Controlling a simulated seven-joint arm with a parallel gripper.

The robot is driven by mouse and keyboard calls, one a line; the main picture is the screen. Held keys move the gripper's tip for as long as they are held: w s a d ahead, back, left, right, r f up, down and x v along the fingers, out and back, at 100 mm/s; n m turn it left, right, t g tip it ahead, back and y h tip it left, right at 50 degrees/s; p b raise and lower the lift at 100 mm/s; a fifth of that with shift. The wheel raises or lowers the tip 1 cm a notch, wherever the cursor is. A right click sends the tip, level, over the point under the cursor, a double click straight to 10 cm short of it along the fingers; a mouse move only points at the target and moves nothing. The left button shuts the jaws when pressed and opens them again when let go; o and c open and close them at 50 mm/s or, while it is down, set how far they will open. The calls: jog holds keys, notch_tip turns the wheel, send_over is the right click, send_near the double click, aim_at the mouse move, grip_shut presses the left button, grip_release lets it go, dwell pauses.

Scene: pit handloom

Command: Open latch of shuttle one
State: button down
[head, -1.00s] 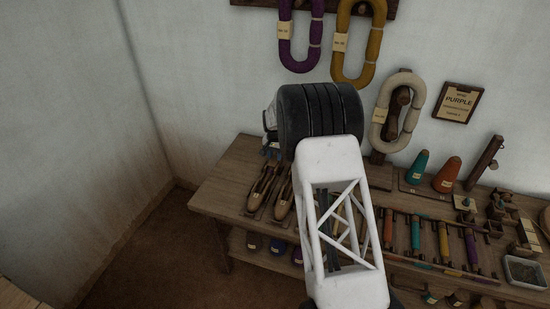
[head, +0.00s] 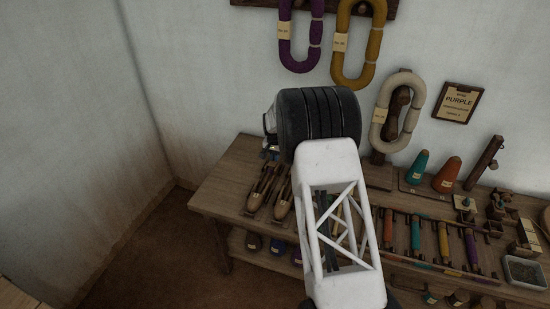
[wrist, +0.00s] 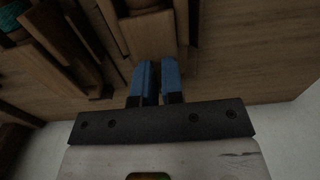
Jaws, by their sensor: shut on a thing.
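Two slim wooden shuttles lie side by side at the left end of the bench in the head view, a left one (head: 263,186) and a right one (head: 283,202). I cannot read which is shuttle one. My gripper (wrist: 154,84) shows in the wrist view as two blue fingers close together, pointing at a wooden piece (wrist: 150,38). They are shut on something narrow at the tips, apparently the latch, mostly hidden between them. In the head view my own dark wrist and white arm link hide most of the gripper, above and behind the shuttles.
The wooden bench (head: 222,190) carries coloured bobbins in a rack, a teal cone (head: 417,167) and an orange cone (head: 447,175) to the right. Yarn hanks hang on the wall behind. A lower shelf holds several small items. Floor at the left is clear.

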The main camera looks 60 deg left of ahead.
jog(key=shift+n, duration=1.5)
jog(key=c, duration=1.2)
grip_release()
jog(key=shift+c, duration=0.2)
jog(key=shift+m, duration=0.3)
jog(key=shift+m, duration=1)
